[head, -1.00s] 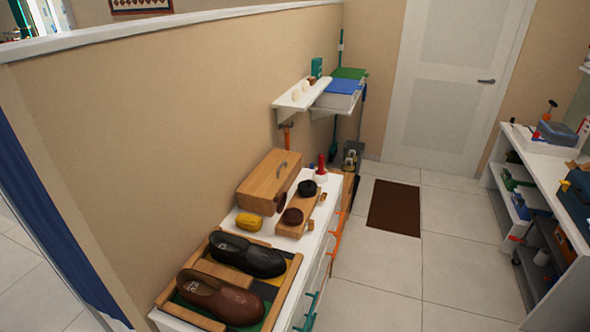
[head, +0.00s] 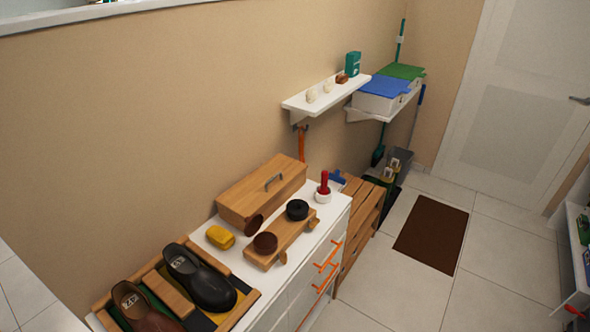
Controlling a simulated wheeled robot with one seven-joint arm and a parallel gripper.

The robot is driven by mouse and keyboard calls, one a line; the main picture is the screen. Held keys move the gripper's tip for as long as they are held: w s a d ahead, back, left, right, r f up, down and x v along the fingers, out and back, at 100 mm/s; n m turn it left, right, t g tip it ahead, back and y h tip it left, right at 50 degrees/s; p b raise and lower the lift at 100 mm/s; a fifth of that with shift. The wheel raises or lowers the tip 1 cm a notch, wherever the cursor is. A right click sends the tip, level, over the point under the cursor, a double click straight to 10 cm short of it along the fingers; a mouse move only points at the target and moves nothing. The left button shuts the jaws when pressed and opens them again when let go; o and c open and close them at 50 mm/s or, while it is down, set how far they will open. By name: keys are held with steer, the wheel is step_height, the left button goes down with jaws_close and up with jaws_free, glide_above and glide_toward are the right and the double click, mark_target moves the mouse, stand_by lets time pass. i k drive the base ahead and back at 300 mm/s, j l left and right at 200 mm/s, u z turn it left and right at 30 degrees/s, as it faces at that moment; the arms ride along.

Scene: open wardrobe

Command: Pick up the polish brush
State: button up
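I cannot tell for sure which thing is the polish brush. A red-handled item (head: 324,182) stands upright in a small white cup (head: 323,196) at the far end of the white cabinet top (head: 338,212). A dark brown rounded piece (head: 247,228) leans at the near end of a low wooden stand (head: 285,240). On that stand sit a black round tin (head: 297,209) and a brown round tin (head: 265,242). My gripper is not in view.
A wooden box with a handle (head: 262,190) stands against the wall. A yellow block (head: 220,237) and a wooden tray (head: 245,302) with two shoes (head: 200,278) are nearer. A wall shelf (head: 325,95) overhangs beyond. Open floor (head: 405,290) lies right of the cabinet.

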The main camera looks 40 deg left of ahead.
mark_target(323, 190)
steer(key=i+u, duration=0.25)
steer(key=i, duration=0.2)
steer(key=i+l+u, duration=0.2)
steer(key=i, duration=0.3)
steer(key=i+l+u, duration=0.1)
steer(key=i+u, duration=0.15)
steer(key=i, duration=0.2)
steer(key=i+u, duration=0.15)
steer(key=u, duration=0.25)
steer(key=i+u, duration=0.1)
steer(key=u, duration=0.35)
steer(key=i+l+u, duration=0.1)
steer(key=u, duration=0.3)
steer(key=i+l+u, duration=0.1)
steer(key=u, duration=0.35)
steer(key=i+l+u, duration=0.1)
steer(key=l+u, duration=0.15)
steer(key=u, duration=0.15)
steer(key=i+u, duration=0.15)
steer(key=u, duration=0.3)
steer(key=i+l+u, duration=0.15)
steer(key=u, duration=0.3)
steer(key=i+l+u, duration=0.15)
steer(key=u, duration=0.3)
